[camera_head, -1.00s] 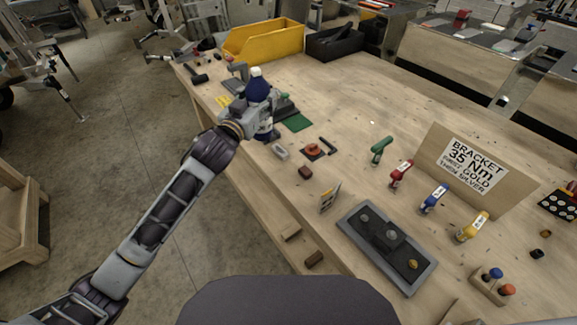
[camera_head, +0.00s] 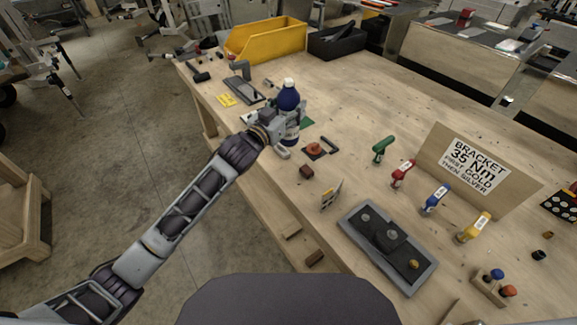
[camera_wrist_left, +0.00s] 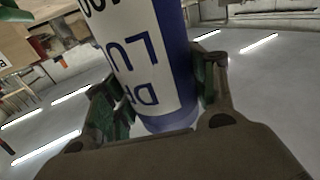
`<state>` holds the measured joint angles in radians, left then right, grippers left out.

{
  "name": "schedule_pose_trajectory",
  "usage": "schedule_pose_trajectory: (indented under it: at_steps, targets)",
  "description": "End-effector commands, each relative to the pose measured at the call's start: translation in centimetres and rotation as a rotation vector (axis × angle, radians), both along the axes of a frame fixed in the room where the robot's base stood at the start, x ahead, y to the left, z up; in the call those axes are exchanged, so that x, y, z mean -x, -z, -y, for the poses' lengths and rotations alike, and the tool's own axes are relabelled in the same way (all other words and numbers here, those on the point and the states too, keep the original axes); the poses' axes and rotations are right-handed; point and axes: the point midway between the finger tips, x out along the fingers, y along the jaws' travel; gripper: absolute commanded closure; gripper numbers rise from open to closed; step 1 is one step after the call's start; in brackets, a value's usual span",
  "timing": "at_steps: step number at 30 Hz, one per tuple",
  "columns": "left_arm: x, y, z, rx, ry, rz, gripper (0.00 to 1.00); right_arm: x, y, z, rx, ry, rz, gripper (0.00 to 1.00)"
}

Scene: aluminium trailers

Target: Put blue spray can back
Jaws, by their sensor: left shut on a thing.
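The blue spray can (camera_head: 289,98) has a white cap and stands upright in my left gripper (camera_head: 287,125) over the left part of the wooden workbench. In the left wrist view the can (camera_wrist_left: 150,60) shows its white label and blue body between the two green-padded fingers of the left gripper (camera_wrist_left: 160,95). The fingers are shut on it. Whether the can's base touches the bench cannot be told. My right gripper is not in view.
A yellow bin (camera_head: 265,40) and a black bin (camera_head: 337,42) stand at the back. A hammer (camera_head: 199,73) lies at the far left. A red-orange part (camera_head: 315,148), a grey tray (camera_head: 387,247) and a bracket sign (camera_head: 473,168) stand to the right.

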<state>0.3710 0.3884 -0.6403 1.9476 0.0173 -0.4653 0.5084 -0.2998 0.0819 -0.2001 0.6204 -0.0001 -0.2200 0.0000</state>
Motion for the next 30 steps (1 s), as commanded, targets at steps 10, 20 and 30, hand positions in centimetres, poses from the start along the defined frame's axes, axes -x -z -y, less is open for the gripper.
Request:
schedule_pose_trajectory:
  at_steps: [10, 20, 30]
  targets:
    - [0.0, 1.1, 0.0, 0.001, -0.001, 0.001, 0.84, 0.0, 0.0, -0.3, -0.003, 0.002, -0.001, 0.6]
    - [0.0, 5.3, 0.0, 0.001, -0.001, 0.0, 0.84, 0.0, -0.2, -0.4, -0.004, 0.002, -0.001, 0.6]
    - [0.0, 6.1, 0.0, 0.001, -0.001, 0.004, 0.84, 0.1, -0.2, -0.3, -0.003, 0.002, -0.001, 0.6]
